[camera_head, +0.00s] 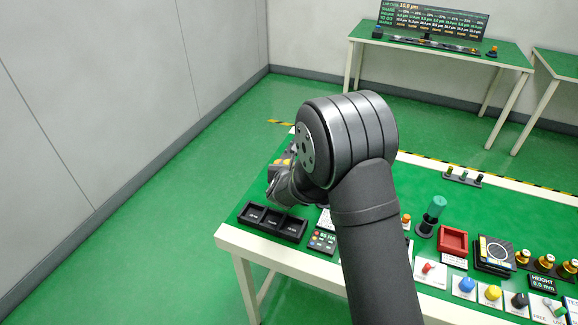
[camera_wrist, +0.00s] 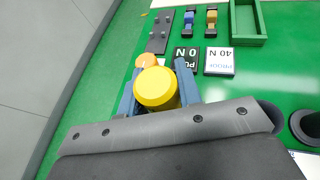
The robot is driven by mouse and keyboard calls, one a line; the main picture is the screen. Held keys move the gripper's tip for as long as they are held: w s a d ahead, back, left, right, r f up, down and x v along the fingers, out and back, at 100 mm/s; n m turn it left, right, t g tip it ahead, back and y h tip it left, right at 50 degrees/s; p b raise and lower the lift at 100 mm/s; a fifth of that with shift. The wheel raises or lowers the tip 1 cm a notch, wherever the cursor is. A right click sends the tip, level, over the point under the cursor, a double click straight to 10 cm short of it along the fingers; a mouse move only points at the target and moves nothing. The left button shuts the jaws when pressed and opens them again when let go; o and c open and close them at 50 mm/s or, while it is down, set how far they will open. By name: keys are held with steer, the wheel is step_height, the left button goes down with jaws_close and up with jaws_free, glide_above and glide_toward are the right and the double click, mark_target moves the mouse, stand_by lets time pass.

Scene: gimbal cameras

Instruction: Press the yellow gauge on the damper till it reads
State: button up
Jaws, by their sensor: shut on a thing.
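The yellow gauge (camera_wrist: 157,88) sits between the two blue-grey fingers of my gripper (camera_wrist: 156,84) in the wrist view, its round yellow top facing the camera. My gripper is shut on it. An orange round piece (camera_wrist: 146,60) shows just past the gauge; I cannot tell whether they touch or whether it is the damper. A dark display (camera_wrist: 186,56) beside them shows "0 N". A white card (camera_wrist: 219,62) reads "PROOF 40 N".
In the head view, a black tray (camera_head: 272,222), a red tray (camera_head: 453,240) and several knobs crowd the bench. A green cylinder (camera_head: 436,208) stands upright.

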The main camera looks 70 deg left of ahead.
steer(key=shift+f, duration=0.45)
stand_by(1.1)
steer(key=shift+r, duration=3.1)
